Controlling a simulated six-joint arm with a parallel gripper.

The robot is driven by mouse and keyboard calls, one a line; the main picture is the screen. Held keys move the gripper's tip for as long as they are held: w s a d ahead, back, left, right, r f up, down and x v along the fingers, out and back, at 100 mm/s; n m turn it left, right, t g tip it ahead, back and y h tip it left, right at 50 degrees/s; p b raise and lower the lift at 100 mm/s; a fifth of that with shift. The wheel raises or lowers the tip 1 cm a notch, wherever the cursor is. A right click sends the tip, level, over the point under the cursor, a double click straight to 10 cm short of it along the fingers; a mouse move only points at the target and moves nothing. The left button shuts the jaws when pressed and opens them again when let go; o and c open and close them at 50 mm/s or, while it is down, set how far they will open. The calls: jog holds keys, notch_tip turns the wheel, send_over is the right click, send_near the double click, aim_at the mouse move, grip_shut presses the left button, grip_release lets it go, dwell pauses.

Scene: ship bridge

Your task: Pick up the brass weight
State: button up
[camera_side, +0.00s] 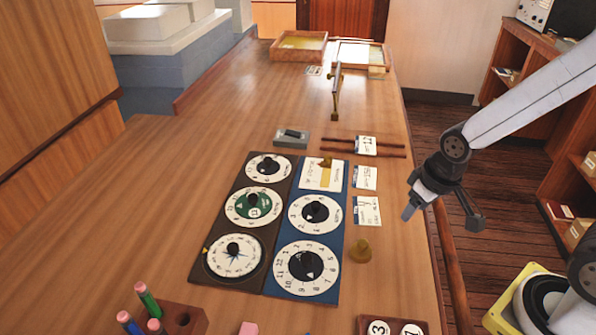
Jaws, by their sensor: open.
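A small squat brass weight (361,250) stands on the wooden table, just right of the lower dial of the blue panel. My gripper (442,216) is open and empty, to the right of the brass weight and apart from it. It is at the table's right edge, with one finger towards the table and the other over the floor side. A smaller brass-coloured piece (326,162) sits on a card at the top of the blue panel.
The blue panel (338,230) and dark panel (232,180) carry dials with black knobs. Cards (367,211) lie beside them. A numbered block (393,326) and marker holder (184,320) are at the front. Trays (298,58) stand far back; the table's left is clear.

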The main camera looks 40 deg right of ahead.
aim_at(363, 241)
jog(key=shift+o, duration=1)
jog(key=shift+a, duration=0.1)
jog(key=a+n, duration=0.1)
jog(key=n, duration=0.1)
jog(key=w+a+n, duration=0.1)
jog(key=n, duration=0.1)
jog(key=shift+r+g, duration=0.2)
jog(key=shift+g, duration=0.1)
jog(key=a+n, duration=0.2)
jog(key=n, duration=0.2)
jog(key=w+a+n+g, duration=0.1)
jog(key=a+n, duration=0.1)
jog(key=n, duration=0.2)
jog(key=a+r+n, duration=0.1)
jog(key=a+n, duration=0.1)
jog(key=n, duration=0.3)
jog(key=shift+w+a+r+g, duration=0.1)
jog(key=shift+w+a+g, duration=0.2)
jog(key=shift+w+a, duration=0.1)
jog(key=n, duration=0.1)
jog(key=a+n, duration=0.1)
jog(key=n, duration=0.1)
jog(key=shift+a+r, duration=0.15)
jog(key=shift+a, duration=0.15)
jog(key=shift+f, duration=1.3)
